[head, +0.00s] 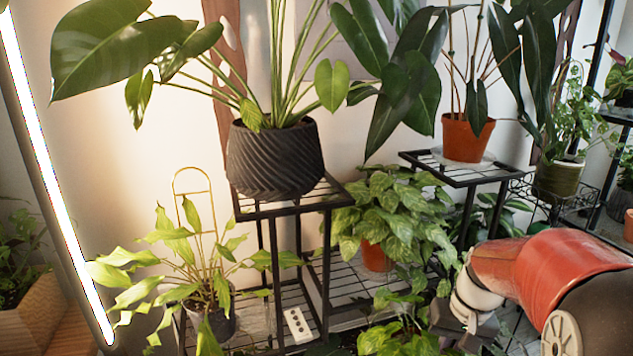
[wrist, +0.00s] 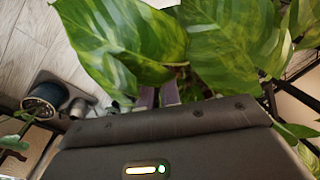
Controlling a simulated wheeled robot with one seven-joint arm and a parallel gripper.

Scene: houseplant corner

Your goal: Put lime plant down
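A leafy green plant (head: 395,332) is at the bottom centre of the head view, just left of my gripper (head: 456,322); I take it to be the lime plant. Its pot is out of sight. In the wrist view, large green leaves with paler patches (wrist: 125,45) spread right in front of my gripper (wrist: 158,97). Only short parts of the fingers show beneath them. The leaves hide whatever is between the fingers, so I cannot tell whether they grip a pot.
A black wire stand holds a dark ribbed pot (head: 276,160), a terracotta pot (head: 466,138) and, lower, a bushy plant (head: 385,215). A yellow-green plant (head: 190,265) stands at left beside a small control strip (head: 297,325). A lit tube lamp (head: 50,170) leans far left.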

